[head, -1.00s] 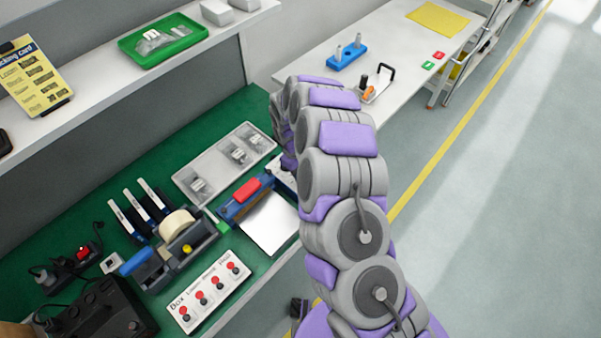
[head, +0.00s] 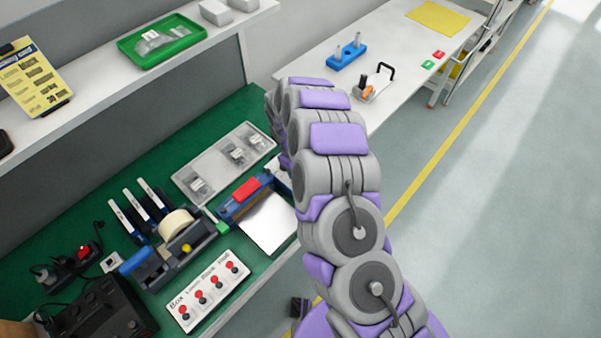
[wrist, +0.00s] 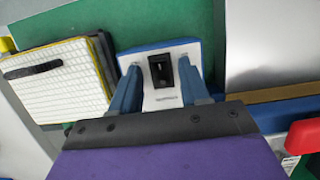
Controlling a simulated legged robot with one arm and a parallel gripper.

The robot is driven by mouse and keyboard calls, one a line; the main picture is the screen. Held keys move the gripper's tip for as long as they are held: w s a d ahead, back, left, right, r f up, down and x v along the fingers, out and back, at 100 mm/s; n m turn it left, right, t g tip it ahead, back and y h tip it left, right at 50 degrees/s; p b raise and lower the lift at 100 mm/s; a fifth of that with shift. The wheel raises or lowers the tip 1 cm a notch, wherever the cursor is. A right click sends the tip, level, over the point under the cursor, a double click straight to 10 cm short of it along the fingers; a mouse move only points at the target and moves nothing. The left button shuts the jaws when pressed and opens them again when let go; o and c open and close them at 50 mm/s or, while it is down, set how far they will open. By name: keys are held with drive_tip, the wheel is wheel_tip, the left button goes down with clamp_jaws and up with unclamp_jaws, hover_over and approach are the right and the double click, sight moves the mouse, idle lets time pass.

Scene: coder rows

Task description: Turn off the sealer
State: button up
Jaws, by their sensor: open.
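The sealer (head: 232,206) is a blue bench unit with a red handle (head: 246,189) and a pale plate (head: 269,222) in front, on the green bench top. In the wrist view, a white panel with a blue edge bears a black rocker switch (wrist: 162,72). The red handle (wrist: 303,137) shows at the lower right there. My gripper (wrist: 159,82) is open and empty, its two blue fingers either side of the switch, pointing at the panel. Contact cannot be told. In the head view my arm mostly hides the gripper, by the sealer's right end.
A grey tray of bagged parts (head: 207,170) lies behind the sealer. A shelf (head: 130,86) overhangs the bench back. A white table (head: 400,35) stands beyond my arm.

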drive_tip(key=p+v, duration=0.2)
drive_tip(key=v, duration=1.5)
drive_tip(key=shift+w+r, duration=0.15)
